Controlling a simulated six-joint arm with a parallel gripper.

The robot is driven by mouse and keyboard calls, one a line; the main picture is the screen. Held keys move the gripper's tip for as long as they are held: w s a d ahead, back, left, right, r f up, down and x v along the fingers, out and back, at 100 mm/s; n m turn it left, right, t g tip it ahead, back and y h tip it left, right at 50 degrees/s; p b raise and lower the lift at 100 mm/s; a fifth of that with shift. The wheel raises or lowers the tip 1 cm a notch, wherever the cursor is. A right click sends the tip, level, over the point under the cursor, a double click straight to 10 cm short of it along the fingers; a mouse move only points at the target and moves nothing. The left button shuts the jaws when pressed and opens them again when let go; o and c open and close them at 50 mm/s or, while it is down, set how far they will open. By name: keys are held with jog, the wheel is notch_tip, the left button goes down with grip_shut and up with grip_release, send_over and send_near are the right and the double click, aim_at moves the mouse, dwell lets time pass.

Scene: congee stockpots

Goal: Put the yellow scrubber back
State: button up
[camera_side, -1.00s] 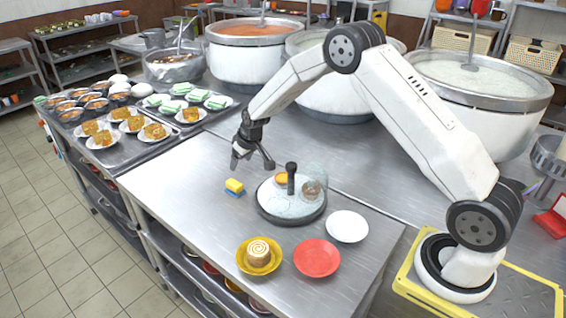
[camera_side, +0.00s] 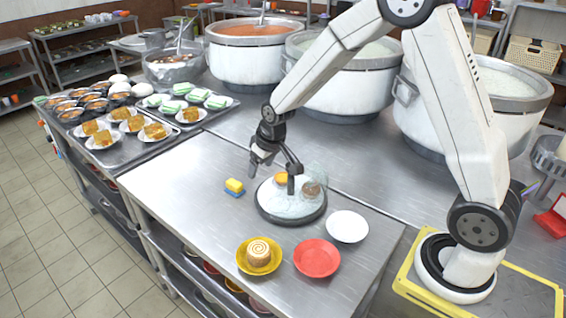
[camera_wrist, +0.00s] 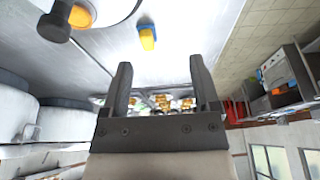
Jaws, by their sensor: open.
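The yellow scrubber (camera_side: 234,185), a small yellow block with a blue underside, lies on the steel table left of a round dark-rimmed tray (camera_side: 290,221). It also shows in the wrist view (camera_wrist: 147,38), beyond the fingertips near the top. My gripper (camera_side: 274,168) is open and empty. In the side view it hangs above the table, up and to the right of the scrubber and close over the back of the tray. In the wrist view my gripper (camera_wrist: 160,70) has its two fingers wide apart with nothing between them.
The tray holds a clear glass piece, an orange item (camera_side: 281,178) and a dark knob. A white plate (camera_side: 347,226), a red plate (camera_side: 317,257) and a yellow dish (camera_side: 244,260) with a swirled roll stand in front. Large pots line the back. The table's front left is clear.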

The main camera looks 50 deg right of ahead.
jog(key=s+a+r, duration=0.1)
jog(key=s, duration=0.8)
jog(key=s+a+r+g, duration=0.1)
jog(key=s+a, duration=0.1)
jog(key=s, duration=0.8)
jog(key=shift+a, duration=0.1)
